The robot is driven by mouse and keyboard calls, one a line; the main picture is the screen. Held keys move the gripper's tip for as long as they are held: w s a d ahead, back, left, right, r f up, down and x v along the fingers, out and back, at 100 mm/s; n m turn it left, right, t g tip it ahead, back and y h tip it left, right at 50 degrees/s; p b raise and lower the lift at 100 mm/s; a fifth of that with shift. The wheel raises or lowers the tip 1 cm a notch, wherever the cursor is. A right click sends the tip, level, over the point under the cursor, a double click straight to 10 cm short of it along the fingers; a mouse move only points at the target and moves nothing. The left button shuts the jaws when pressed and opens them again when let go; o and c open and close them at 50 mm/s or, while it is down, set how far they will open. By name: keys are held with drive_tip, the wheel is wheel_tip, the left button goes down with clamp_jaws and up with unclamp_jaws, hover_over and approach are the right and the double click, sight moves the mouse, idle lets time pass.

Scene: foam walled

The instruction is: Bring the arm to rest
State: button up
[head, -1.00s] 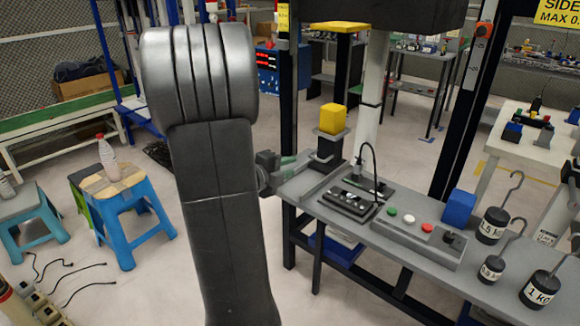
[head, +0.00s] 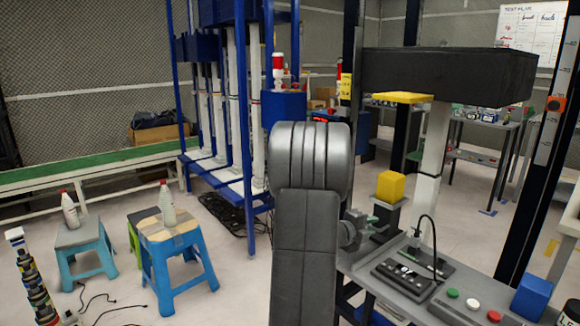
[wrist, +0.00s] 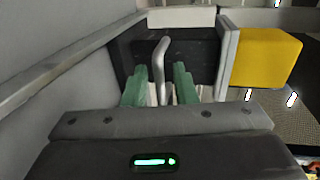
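My gripper (head: 372,222) is small and partly behind my own dark arm (head: 307,240) in the head view, beside the bench's left end. In the wrist view its two green fingers (wrist: 159,85) stand apart. A grey bent handle (wrist: 160,65) on a dark panel (wrist: 190,55) shows between and beyond them. I cannot tell whether the fingers touch it, but they are not closed on it. A yellow block (head: 390,187) sits on a dark stand by the gripper; it also shows right of the panel in the wrist view (wrist: 262,58).
The grey bench (head: 350,262) holds a black control box (head: 402,276), a button panel and a blue block (head: 532,296). A grey wall edge (wrist: 60,75) lies left of the gripper. Blue stools (head: 160,255) with bottles stand at left. Floor between stools and arm is clear.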

drive_tip(key=shift+w+d+f, duration=0.1)
drive_tip(key=shift+w+d, duration=0.15)
drive_tip(key=shift+d, duration=0.15)
drive_tip(key=shift+s+a, duration=0.2)
drive_tip(key=shift+a, duration=0.15)
